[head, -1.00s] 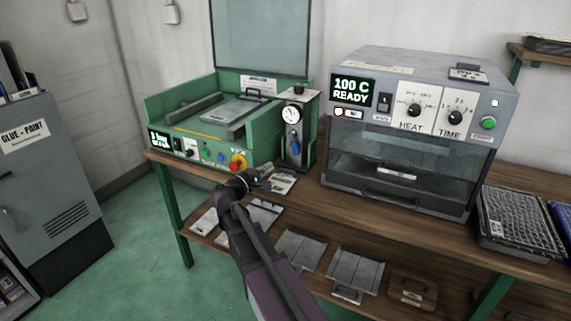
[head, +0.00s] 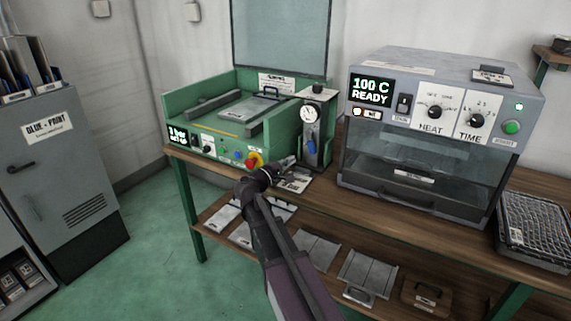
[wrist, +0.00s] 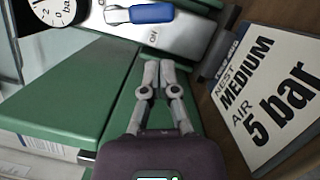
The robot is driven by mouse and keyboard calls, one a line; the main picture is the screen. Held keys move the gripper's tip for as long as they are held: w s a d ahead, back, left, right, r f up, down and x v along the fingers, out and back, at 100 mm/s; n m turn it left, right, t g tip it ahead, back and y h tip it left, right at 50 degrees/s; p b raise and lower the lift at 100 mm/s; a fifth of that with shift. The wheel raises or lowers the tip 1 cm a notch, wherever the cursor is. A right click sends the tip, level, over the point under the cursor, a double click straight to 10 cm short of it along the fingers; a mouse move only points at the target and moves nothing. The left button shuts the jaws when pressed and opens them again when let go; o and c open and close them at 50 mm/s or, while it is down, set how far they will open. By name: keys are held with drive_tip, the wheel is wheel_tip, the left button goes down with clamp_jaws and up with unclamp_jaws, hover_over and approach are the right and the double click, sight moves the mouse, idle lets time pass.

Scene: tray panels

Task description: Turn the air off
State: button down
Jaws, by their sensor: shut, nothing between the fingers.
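The blue air lever (head: 311,147) is on a silver panel (head: 322,129) beside the green press, under a round bar gauge (head: 308,113). It points along the panel's height. The gauge (wrist: 50,12) is at the upper left there. My gripper (wrist: 158,66) is shut and empty, its fingertips apart from the lever in the picture. In the head view my gripper (head: 288,162) is in front of the press, left of and below the lever.
A card reading "MEDIUM AIR 5 bar" (wrist: 265,95) lies on the bench near the panel. The green press (head: 225,118) has a red knob (head: 253,160) close to my gripper. A grey oven (head: 430,130) stands to the right. Metal plates lie on the lower shelf.

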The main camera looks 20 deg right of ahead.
sight(311, 142)
drive_tip(key=shift+x, duration=3.35)
drive_tip(key=shift+d, duration=0.1)
